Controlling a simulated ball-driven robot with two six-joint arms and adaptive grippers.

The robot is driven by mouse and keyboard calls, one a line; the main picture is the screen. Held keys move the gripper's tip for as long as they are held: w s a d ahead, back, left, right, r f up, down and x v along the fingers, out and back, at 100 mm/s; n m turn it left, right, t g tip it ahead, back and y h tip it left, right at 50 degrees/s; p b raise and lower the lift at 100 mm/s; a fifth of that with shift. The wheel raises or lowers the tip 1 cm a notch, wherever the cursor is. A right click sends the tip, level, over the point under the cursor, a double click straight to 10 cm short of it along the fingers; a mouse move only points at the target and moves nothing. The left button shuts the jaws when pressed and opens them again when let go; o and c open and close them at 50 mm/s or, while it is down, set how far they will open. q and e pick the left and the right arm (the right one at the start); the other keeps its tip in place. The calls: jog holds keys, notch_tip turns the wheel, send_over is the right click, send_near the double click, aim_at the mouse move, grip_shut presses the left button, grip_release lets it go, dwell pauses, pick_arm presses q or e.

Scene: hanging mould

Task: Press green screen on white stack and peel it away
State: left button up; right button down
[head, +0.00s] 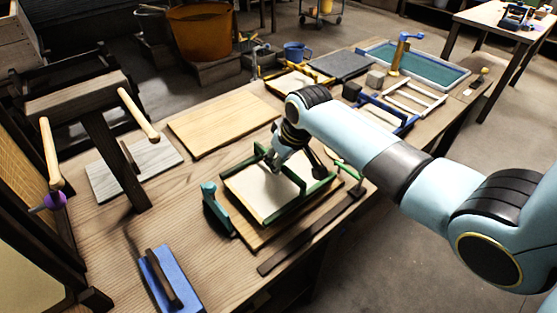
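A green screen frame (302,202) is at the white stack (257,188) on a wooden board in the middle of the bench. Its green bars run along the stack's near right edge and across its far part; I cannot tell whether it lies flat or tilted. My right arm reaches in from the right, and its gripper (280,157) is right at the far green bar. The wrist hides part of the frame and the fingers show too small to tell if they are closed on it. My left gripper is out of view.
A teal-handled tool (215,208) stands left of the stack. A dark flat bar (311,233) lies along the near edge. A blue block with dark handle (168,278) is at front left, a dark wooden stand (108,150) behind it. Frames and a teal screen (420,66) fill the right end.

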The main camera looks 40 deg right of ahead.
jog(key=shift+f, duration=0.65)
jog(key=shift+s+f, duration=0.15)
dwell(1.8)
jog(key=shift+r+p, duration=1.2)
jog(key=shift+p, duration=0.05)
notch_tip(320, 180, up, 5)
jog(key=p, duration=0.5)
jog(key=shift+r, duration=1.15)
